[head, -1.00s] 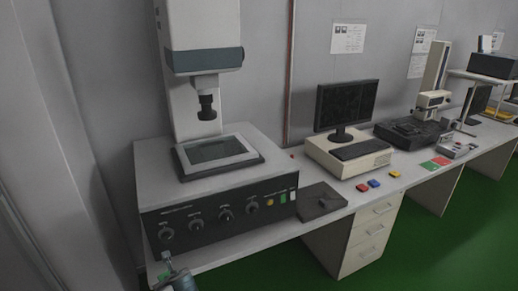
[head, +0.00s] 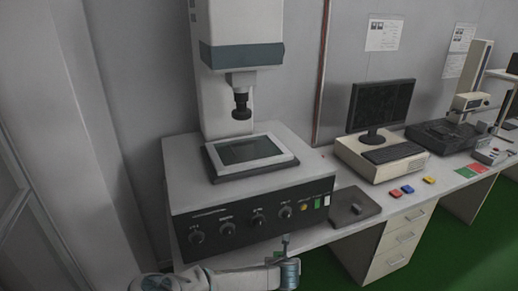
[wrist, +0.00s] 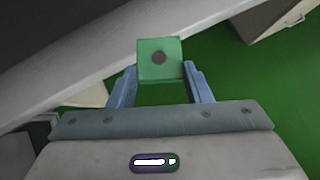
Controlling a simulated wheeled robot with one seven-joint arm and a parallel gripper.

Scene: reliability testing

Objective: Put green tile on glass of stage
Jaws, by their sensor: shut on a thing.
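The green tile (wrist: 150,69) has a dark round spot and sits between the blue fingers of my gripper (wrist: 160,74) in the wrist view. The gripper is shut on it. The stage (head: 282,145) is a pale frame on a dark base on top of the large grey machine. Its dark glass (head: 245,152) looks bare, and the gripper is in front of and below it.
A black lens (head: 241,104) hangs above the stage. A dark pad (head: 345,220) with a small dark block lies right of the machine. Further right are a monitor (head: 381,104), a keyboard, and red, blue and yellow blocks. Green floor is below the bench.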

